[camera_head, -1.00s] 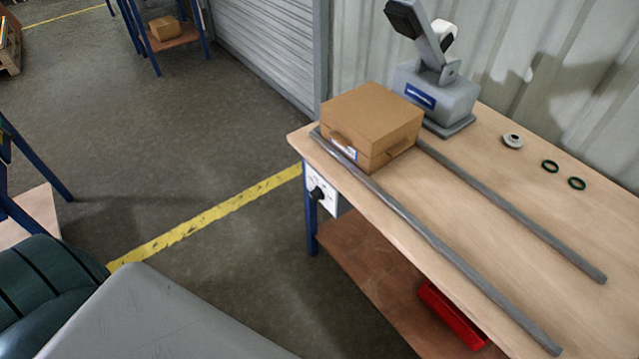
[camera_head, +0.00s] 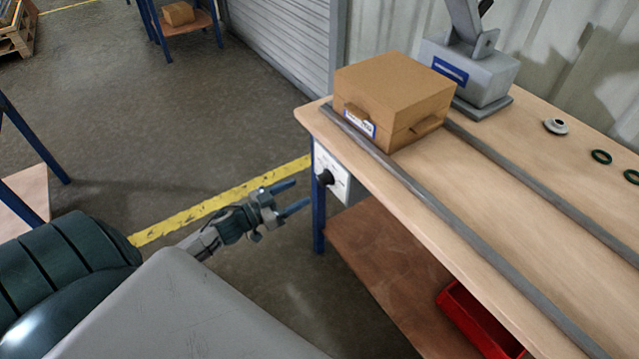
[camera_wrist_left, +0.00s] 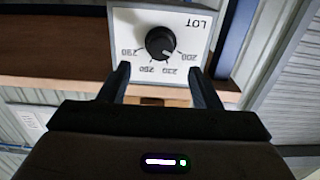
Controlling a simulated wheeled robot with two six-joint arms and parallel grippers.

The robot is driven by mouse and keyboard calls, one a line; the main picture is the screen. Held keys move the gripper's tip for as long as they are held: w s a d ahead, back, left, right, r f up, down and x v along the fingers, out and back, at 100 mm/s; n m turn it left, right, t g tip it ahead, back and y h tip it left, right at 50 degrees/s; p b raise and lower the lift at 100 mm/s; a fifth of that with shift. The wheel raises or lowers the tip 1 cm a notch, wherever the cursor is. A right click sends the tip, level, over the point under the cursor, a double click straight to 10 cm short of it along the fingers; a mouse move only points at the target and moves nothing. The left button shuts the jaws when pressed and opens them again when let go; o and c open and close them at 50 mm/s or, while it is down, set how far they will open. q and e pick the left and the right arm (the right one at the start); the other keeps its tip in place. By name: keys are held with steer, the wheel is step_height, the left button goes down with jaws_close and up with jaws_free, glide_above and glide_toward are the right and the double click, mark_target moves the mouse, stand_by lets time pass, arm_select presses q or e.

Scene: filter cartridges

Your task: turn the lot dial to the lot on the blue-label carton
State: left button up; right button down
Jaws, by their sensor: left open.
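The lot dial is a black round knob (camera_head: 326,178) on a white plate (camera_head: 340,187) below the bench's left end. The left wrist view shows the knob (camera_wrist_left: 161,42) upside down, with "LOT" and several numbers around it. A pale mark on the knob points to the lower right there, near 200 or 230; I cannot tell which. The carton (camera_head: 388,92) on the bench has a blue-and-white label (camera_head: 360,122), too small to read. My left gripper (camera_head: 302,193) is open and empty, pointing at the dial, apart from it. My right gripper is out of view.
Two grey rails (camera_head: 455,222) run along the bench top (camera_head: 500,185). A grey press-like device (camera_head: 470,70) stands behind the carton. A small round part (camera_head: 555,126) and two green rings (camera_head: 601,157) lie at right. A red bin (camera_head: 480,320) sits on the lower shelf (camera_head: 385,260).

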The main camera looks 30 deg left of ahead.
mark_target(320, 182)
arm_select(q)
steer(key=p+x, duration=0.1)
steer(key=x, duration=0.7)
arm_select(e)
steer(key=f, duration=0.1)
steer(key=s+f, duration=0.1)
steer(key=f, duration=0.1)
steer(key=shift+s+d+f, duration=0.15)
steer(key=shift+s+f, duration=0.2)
arm_select(q)
steer(key=c, duration=1)
